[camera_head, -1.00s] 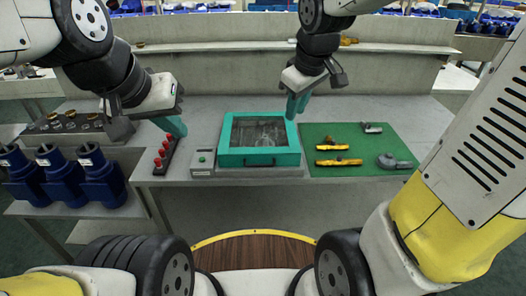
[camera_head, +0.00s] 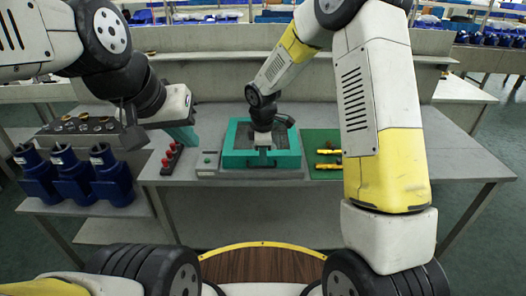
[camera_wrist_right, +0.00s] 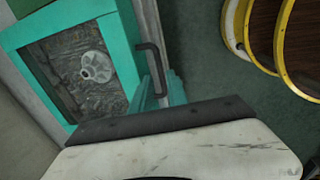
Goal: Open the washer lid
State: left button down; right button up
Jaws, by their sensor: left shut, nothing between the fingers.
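The washer (camera_head: 231,158) is a teal box on the table, its lid (camera_wrist_right: 20,38) down flat. The lid has a clear window with a pale round part visible beneath it. A dark bar handle (camera_wrist_right: 157,66) on the washer's front side shows in the right wrist view. My right gripper (camera_wrist_right: 160,88) is at this handle, its teal fingers apart on either side of the handle's end; I cannot tell whether they touch it. In the head view the right wrist hides the handle and much of the lid. My left gripper (camera_head: 184,137) is shut and empty, left of the washer.
A control box (camera_head: 207,163) and a rack of red-topped parts (camera_head: 171,158) stand left of the washer. A green mat (camera_head: 318,138) with yellow tools lies right. Several blue pumps (camera_head: 73,176) stand on the lower left table. The table's right end is clear.

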aim_at(263, 167)
jog(key=shift+w+f, duration=0.15)
jog(key=shift+f, duration=0.75)
jog(key=shift+w+f, duration=0.15)
jog(key=shift+f, duration=0.7)
jog(key=shift+c, duration=0.2)
grip_shut()
jog(key=shift+r, duration=0.1)
